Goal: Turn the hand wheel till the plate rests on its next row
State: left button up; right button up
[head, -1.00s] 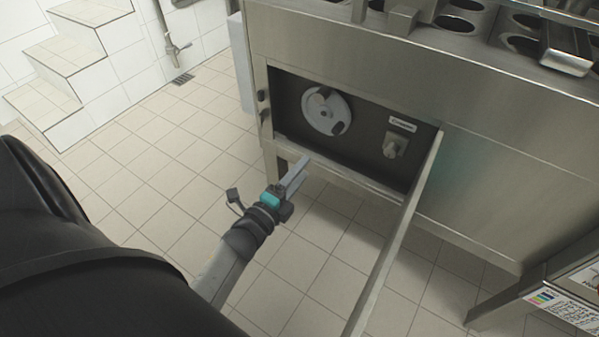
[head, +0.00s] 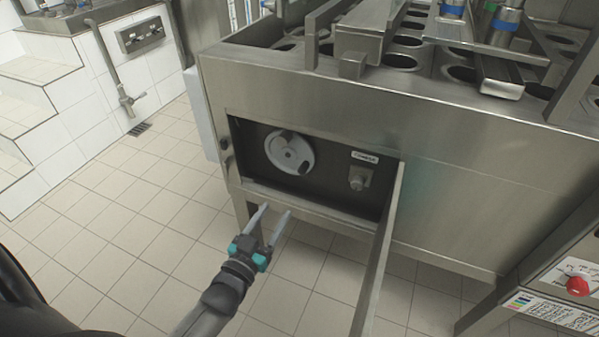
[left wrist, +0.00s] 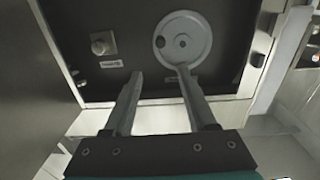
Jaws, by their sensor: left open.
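The hand wheel (head: 289,152) is a light grey disc with dark spots, set on the dark panel inside the open recess in the machine's front. It also shows in the left wrist view (left wrist: 196,52), where a dark knob sits near its left edge. My left gripper (head: 273,211) is open and empty, in front of and just below the recess. In the left wrist view its fingers (left wrist: 160,75) are spread, with the right fingertip overlapping the wheel's lower edge in the picture; I cannot tell whether they touch. The plate is not clearly identifiable. My right gripper is not in view.
A small knob with a label (head: 360,178) sits right of the wheel. An opened door (head: 378,255) sticks out at the recess's right side. The machine's top (head: 400,62) has rows of round holes. A red knob (head: 577,285) is at lower right. Tiled floor is free at left.

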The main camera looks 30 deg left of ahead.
pick_arm(q)
jog(key=n, duration=0.3)
jog(key=b, duration=0.5)
send_near(301, 172)
jog(key=shift+n, duration=0.4)
jog(key=w, duration=0.6)
jog(key=shift+w+a, duration=0.1)
jog(key=shift+w, duration=0.2)
jog(key=shift+w+b, duration=0.55)
jog(key=shift+w, duration=0.65)
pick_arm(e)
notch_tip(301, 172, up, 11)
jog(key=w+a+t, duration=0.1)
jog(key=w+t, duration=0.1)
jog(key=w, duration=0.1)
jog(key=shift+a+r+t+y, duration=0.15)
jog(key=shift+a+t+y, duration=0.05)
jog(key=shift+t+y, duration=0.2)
pick_arm(q)
grip_shut()
